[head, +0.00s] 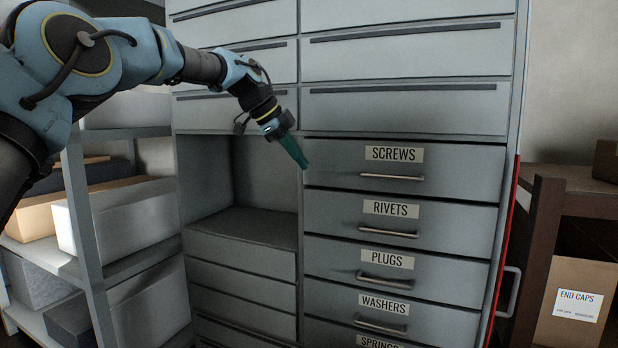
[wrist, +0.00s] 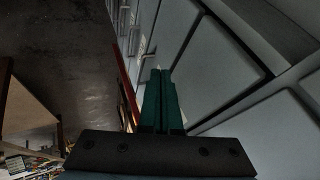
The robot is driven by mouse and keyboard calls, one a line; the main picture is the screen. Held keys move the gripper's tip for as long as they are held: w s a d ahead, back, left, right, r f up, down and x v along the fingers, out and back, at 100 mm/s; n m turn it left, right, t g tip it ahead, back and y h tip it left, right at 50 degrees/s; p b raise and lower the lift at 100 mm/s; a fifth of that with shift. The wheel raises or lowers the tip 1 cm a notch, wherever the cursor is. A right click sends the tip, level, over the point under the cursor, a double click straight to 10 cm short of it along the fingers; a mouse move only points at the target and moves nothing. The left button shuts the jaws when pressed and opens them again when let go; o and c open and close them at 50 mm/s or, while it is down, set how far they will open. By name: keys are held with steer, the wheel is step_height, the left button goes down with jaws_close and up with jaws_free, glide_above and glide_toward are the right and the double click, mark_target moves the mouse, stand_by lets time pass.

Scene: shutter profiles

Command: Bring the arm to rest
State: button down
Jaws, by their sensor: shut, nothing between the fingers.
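My gripper (head: 293,151) is at the end of my blue and black arm, which reaches in from the upper left in the head view. Its green fingers are shut with nothing between them, and they point down to the right in front of the cabinet, near the left edge of the drawer labelled SCREWS (head: 340,155). The wrist view shows the two green fingers (wrist: 162,100) side by side, with the grey cabinet fronts beyond them.
Below the SCREWS drawer are drawers labelled RIVETS (head: 340,207), PLUGS (head: 335,255) and WASHERS (head: 330,300), all with handles. An open recess (head: 245,220) lies left of them. A shelf (head: 95,240) with boxes stands left; an END CAPS box (head: 570,325) sits right.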

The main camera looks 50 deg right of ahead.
steer(key=shift+w+a+r, duration=0.1)
steer(key=shift+a+r, duration=0.3)
steer(key=shift+r, duration=0.15)
steer(key=w+a+f+n+t+y, duration=0.1)
steer(key=w+a+f+n, duration=0.4)
steer(key=a, duration=0.6)
steer(key=w+a+f+n+t+y, duration=0.2)
steer(key=w+a+f+n, duration=0.3)
steer(key=a, duration=0.5)
steer(key=w+a+f+n+t+y, duration=0.1)
steer(key=w+a+f+n, duration=0.4)
steer(key=a, duration=0.6)
steer(key=s+a+f+n+y, duration=0.1)
steer(key=s+a+f+n, duration=0.2)
steer(key=a, duration=0.6)
steer(key=s+a+f+n+y, duration=0.1)
steer(key=s+a+f+n, duration=0.3)
steer(key=a, duration=0.6)
steer(key=s+a+f+n, duration=0.4)
steer(key=s+a+n, duration=0.3)
steer(key=a, duration=0.3)
steer(key=shift+a+f+n+y, duration=0.25)
steer(key=shift+n+y, duration=0.15)
steer(key=shift+n, duration=0.1)
